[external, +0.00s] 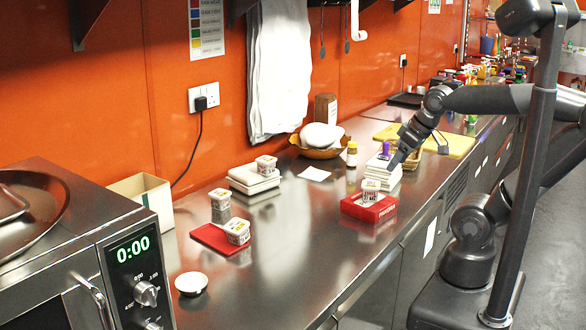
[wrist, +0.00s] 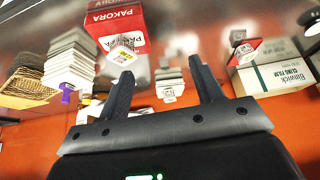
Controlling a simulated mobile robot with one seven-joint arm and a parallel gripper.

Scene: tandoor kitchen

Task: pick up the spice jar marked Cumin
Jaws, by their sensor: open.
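A purple-topped item (external: 386,148) shows behind the white stack; purple also shows at the left of the wrist view (wrist: 66,87). My gripper (external: 397,160) is above the counter beside the white stack. In the wrist view my gripper (wrist: 163,78) has its two fingers wide apart with nothing held between them.
A red Pakora box (external: 368,209) with a white tub (external: 371,190) on it stands near the front edge. White stacked containers (external: 382,172) are close to my gripper. A bowl (external: 318,150), more tubs and a red mat (external: 212,238) lie left. Mid-left counter has free room.

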